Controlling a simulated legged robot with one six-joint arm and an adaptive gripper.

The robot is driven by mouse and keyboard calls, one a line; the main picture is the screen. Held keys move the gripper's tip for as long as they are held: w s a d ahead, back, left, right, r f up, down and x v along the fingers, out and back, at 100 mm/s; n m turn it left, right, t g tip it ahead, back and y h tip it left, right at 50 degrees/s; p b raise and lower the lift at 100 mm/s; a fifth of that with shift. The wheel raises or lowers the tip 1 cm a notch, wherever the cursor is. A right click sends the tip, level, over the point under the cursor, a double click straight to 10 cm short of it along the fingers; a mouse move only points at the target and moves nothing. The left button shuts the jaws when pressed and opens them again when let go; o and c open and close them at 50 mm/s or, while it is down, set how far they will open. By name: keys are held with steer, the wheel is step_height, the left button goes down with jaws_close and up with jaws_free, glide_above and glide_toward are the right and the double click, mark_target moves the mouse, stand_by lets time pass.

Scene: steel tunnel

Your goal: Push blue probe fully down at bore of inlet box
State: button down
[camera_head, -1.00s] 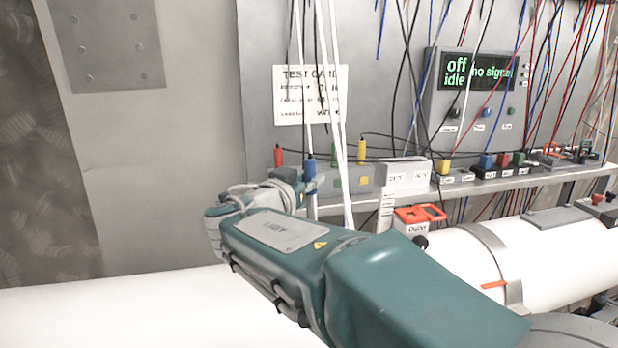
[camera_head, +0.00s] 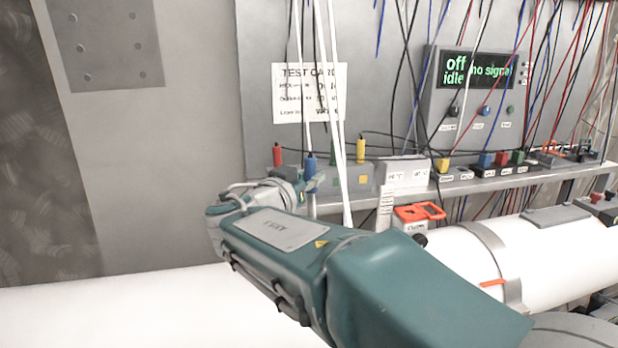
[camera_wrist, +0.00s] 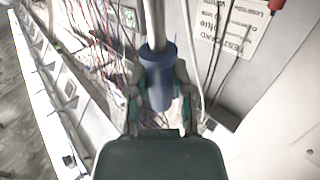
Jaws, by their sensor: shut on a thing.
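The blue probe (camera_head: 310,161) stands upright at the end of my arm in the head view. My gripper (camera_wrist: 159,92) is shut on the blue probe (camera_wrist: 157,76), with a finger on each side of it in the wrist view. A grey metal rod runs from the probe toward the top of the wrist view. My arm and gripper cover the area below the probe in the head view, so the probe's depth cannot be told.
A red probe (camera_head: 278,155) and a yellow probe (camera_head: 361,150) stand close by. A test card (camera_head: 309,94) hangs behind them. The display (camera_head: 478,72) reads "off", "idle" and "no signal". Cables hang near my gripper. A white pipe (camera_head: 560,258) lies to the right.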

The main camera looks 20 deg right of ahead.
mark_target(309, 213)
steer(key=shift+f, duration=3.7)
steer(key=shift+c, duration=2.2)
jaws_free()
steer(key=v, duration=1.2)
steer(key=shift+w+a+f, duration=0.1)
